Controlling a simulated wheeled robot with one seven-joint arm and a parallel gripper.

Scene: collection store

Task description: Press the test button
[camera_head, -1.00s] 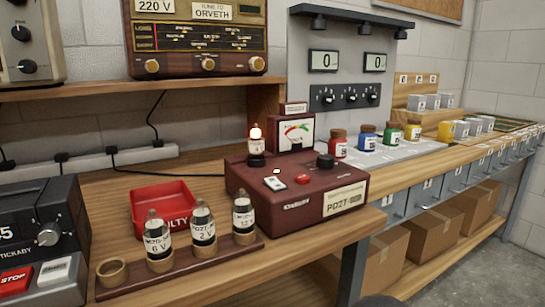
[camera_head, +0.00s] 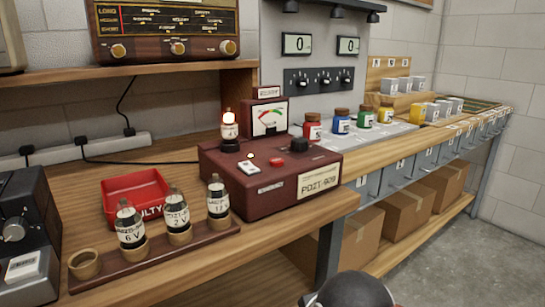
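I cannot read which of these is marked as the test button. My gripper is not in view; only a dark rounded part, probably of my arm, shows at the bottom edge.
A wooden rack (camera_head: 160,262) holds three tubes left of the tester, with one empty holder. A red tray (camera_head: 135,187) lies behind it. Coloured jars (camera_head: 312,128) stand to the right. Cardboard boxes (camera_head: 405,210) sit on the lower shelf. The floor at right is clear.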

